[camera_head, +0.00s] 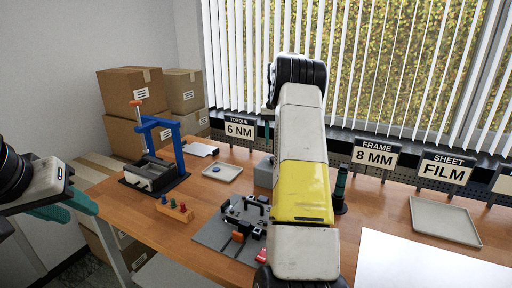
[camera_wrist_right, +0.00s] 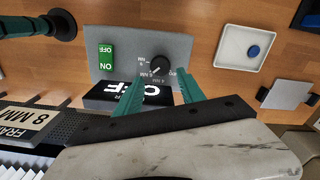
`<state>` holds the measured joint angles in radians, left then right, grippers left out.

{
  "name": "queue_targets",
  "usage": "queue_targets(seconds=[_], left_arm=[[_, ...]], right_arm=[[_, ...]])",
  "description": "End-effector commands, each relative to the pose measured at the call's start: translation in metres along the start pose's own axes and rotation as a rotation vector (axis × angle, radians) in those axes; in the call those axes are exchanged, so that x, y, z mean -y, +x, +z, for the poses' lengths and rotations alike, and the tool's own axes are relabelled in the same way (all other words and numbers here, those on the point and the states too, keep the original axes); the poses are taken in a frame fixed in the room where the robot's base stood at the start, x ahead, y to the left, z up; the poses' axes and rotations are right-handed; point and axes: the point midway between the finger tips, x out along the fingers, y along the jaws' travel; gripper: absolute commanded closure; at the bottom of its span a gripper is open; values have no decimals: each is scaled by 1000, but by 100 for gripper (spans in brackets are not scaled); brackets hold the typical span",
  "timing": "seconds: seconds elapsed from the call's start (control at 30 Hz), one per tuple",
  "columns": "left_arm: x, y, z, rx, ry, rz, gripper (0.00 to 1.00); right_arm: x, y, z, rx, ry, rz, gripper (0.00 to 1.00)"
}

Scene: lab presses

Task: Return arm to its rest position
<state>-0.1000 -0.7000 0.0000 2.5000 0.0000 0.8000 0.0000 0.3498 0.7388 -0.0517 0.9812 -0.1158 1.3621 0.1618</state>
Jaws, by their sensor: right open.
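My right arm (camera_head: 302,170) rises through the middle of the head view and bends away toward the window side of the table. Its gripper is mostly hidden behind the arm there. Whether the fingers touch the box cannot be told. My left gripper (camera_head: 72,207) is at the left edge, teal fingers apart, empty, off the table's left end.
A blue press (camera_head: 160,140), a peg rack (camera_head: 175,208), a grey fixture plate (camera_head: 215,238) and a tray with a blue disc (camera_head: 222,173) stand on the wooden table. A dark green post (camera_head: 340,190) is right of my arm. An empty tray (camera_head: 445,220) and white sheet (camera_head: 425,265) lie right.

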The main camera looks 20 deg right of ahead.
Motion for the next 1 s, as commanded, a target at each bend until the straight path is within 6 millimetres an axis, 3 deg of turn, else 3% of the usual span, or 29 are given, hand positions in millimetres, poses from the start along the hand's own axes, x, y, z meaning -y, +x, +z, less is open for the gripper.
queue_targets(seconds=[0.53, 0.67, 0.77, 1.0], left_arm=[[0, 0, 0, 0, 0, 0, 64], [0, 0, 0, 0, 0, 0, 64], [0, 0, 0, 0, 0, 0, 64], [0, 0, 0, 0, 0, 0, 64]], right_arm=[[1, -5, 0, -1, -2, 0, 54], [8, -20, 9, -16, -19, -10, 54], [20, -45, 26, -46, -52, -28, 54], [55, -112, 103, -143, -166, -92, 54]])
